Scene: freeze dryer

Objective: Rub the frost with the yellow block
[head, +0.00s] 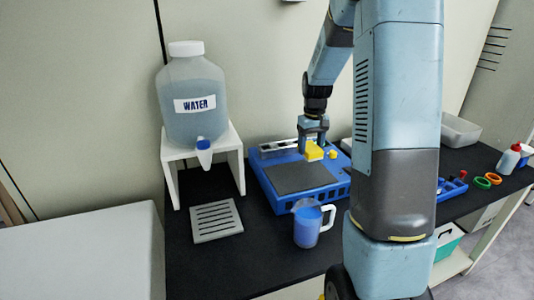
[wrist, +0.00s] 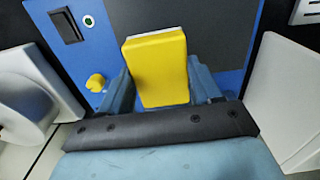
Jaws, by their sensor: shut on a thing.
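The yellow block (head: 313,151) is held between the fingers of my gripper (head: 312,143). In the wrist view the block (wrist: 157,68) stands out beyond the fingers, with a thin pale layer along its far edge. My gripper holds it over the back part of the blue device (head: 270,202), near the dark grey plate (head: 297,177) set in its top. The plate also shows in the wrist view (wrist: 215,35), beyond the block. I cannot tell whether the block touches the plate. No frost is clearly visible on the plate.
A pitcher of blue liquid (head: 308,225) stands just in front of the blue device. A water jug (head: 191,100) sits on a white stand (head: 231,160) at the left, with a slotted tray (head: 216,220) before it. A yellow knob (head: 333,154) is beside the block. My arm hides the table's middle right.

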